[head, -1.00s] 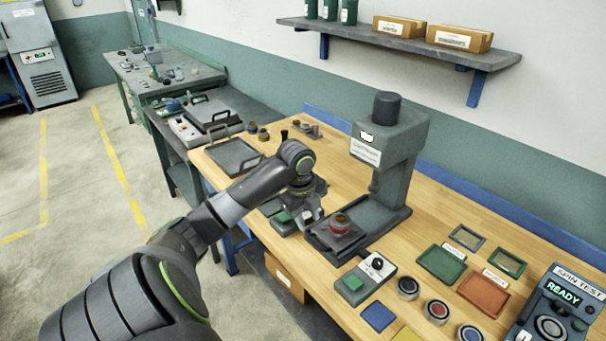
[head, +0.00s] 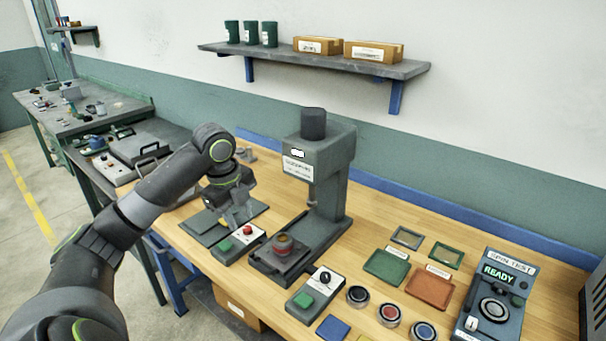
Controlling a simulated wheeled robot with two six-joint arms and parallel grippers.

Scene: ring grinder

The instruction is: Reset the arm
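My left arm comes in from the left. Its gripper (head: 237,214) points down just behind a small grey control box (head: 238,243) with a green and a red button. I cannot make out whether its fingers are apart, and nothing is clearly held. To the right stands a dark press-like machine (head: 330,190) with a base plate (head: 262,268). A round reddish-brown part (head: 283,244) sits on that base. My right gripper is not in view.
A dark flat tray (head: 196,231) lies beneath and left of the gripper. In front are a switch box (head: 314,292), several round pieces and the green (head: 386,267) and red (head: 430,290) trays. A spin test unit (head: 494,296) reads READY.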

